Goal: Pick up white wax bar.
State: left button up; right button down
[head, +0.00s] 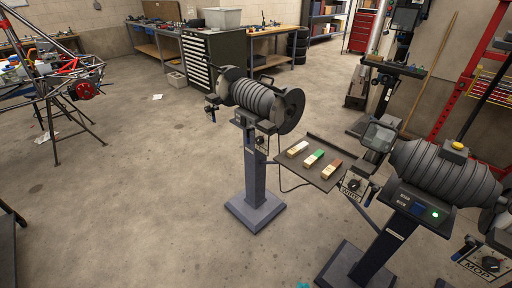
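The white wax bar (297,148) lies on a dark flat tray (320,183) held between two pedestal machines. It is the leftmost of three small bars in a row. Beside it, apart from it, lie a bar with a green part (314,158) and a bar with a reddish-brown part (332,168). All of them look tan at their near ends. Neither of my grippers can be made out in the head view.
A pedestal buffing machine (255,98) stands left of the tray, and another (445,172) stands close on its right. Open concrete floor (150,190) lies to the left. A tubular chassis (50,85) stands far left.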

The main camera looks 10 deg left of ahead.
aim_at(294, 151)
jog(key=i+j+z, duration=0.15)
jog(key=j+z, duration=0.3)
jog(key=i+j+z, duration=0.1)
jog(key=j+z, duration=0.7)
jog(key=j, duration=3)
jog(key=k, duration=0.05)
